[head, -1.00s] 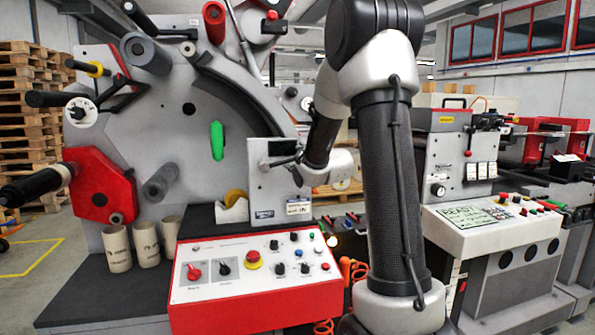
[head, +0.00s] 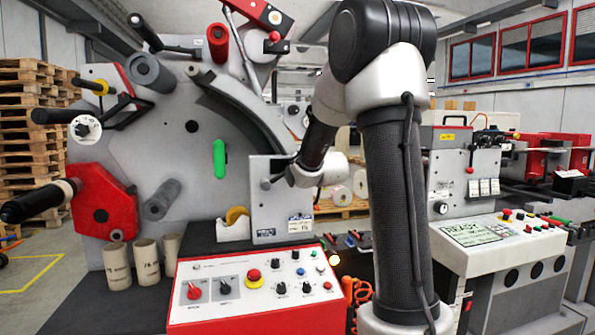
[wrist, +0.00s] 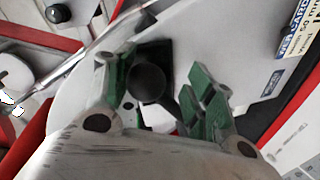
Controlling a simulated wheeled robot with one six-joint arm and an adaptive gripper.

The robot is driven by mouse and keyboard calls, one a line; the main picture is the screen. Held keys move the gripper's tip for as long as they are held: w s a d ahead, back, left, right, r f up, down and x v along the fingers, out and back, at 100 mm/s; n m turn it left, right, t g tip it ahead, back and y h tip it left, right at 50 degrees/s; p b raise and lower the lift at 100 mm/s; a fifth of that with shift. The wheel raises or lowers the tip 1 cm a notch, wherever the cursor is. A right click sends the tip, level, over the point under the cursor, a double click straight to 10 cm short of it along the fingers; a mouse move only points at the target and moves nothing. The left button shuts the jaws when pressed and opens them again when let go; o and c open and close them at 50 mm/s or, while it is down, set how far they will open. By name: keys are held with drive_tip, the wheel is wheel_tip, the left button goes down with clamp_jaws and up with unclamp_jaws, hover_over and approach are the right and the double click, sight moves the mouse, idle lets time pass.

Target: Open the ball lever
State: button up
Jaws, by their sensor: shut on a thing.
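The ball lever's black ball (wrist: 147,83) shows in the wrist view between my gripper's fingers. My gripper (wrist: 156,76) has green pads on both sides of the ball and is shut on it. A dark mount sits behind the ball, against a pale grey plate. In the head view my gripper (head: 284,178) is in front of the upper part of the upright grey plate (head: 268,212), left of my wrist. A dark round knob (head: 265,184) shows at its left end; the rest of the lever is hidden there.
A red and white control box (head: 255,290) stands below the plate. A yellow tape roll in a white holder (head: 235,225) is just left of the plate. Several cardboard cores (head: 146,262) stand at the left. A grey machine with a button panel (head: 490,236) is at the right.

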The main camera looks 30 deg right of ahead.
drive_tip(key=o, duration=1.5)
drive_tip(key=shift+w+a+r, duration=0.25)
drive_tip(key=shift+a+r, duration=0.1)
drive_tip(key=shift+o, duration=0.2)
drive_tip(key=shift+f, duration=0.1)
drive_tip(key=shift+s, duration=0.45)
drive_tip(key=v, duration=1.1)
drive_tip(key=shift+s, duration=0.1)
